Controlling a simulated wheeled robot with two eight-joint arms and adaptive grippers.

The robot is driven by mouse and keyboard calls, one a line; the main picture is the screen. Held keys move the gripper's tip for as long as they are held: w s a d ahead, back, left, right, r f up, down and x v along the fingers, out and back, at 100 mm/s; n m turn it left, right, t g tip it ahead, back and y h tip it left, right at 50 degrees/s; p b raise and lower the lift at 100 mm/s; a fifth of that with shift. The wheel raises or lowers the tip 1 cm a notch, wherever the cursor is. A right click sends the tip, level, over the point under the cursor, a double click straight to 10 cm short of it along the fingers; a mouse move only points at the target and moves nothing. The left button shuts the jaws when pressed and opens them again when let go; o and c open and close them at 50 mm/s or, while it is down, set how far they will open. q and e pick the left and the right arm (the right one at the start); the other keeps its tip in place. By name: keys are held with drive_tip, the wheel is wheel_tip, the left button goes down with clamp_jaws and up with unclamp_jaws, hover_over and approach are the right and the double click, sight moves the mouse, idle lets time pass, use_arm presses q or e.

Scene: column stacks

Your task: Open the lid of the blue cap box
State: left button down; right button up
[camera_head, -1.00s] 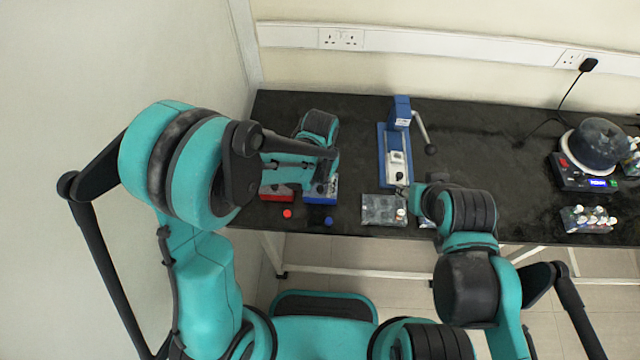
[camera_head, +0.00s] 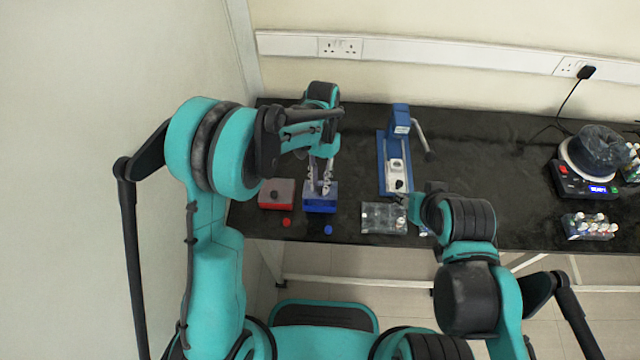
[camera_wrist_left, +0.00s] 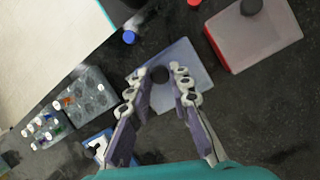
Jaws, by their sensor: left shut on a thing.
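The blue cap box (camera_head: 320,203) stands near the table's front edge, with a blue body and a pale translucent lid. Its lid (camera_wrist_left: 190,58) with a dark round knob (camera_wrist_left: 160,74) shows in the left wrist view. My left gripper (camera_head: 321,188) comes down over the lid from above. In the left wrist view its fingertips (camera_wrist_left: 158,80) lie on both sides of the knob, shut on it. The lid appears to rest on the box. My right gripper (camera_head: 408,203) is near the clear tray; its fingers are too small to read.
A red box (camera_head: 277,194) stands just left of the blue one. A red cap (camera_head: 286,222) and a blue cap (camera_head: 328,230) lie in front. Right are a clear tray (camera_head: 383,228), a blue press (camera_head: 382,160), a vial rack (camera_head: 588,228) and a device with display (camera_head: 575,183).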

sight(321, 181)
use_arm(q)
drive_tip(key=c, duration=1.4)
unclamp_jaws()
drive_tip(key=shift+o, duration=0.2)
drive_tip(key=v, duration=1.2)
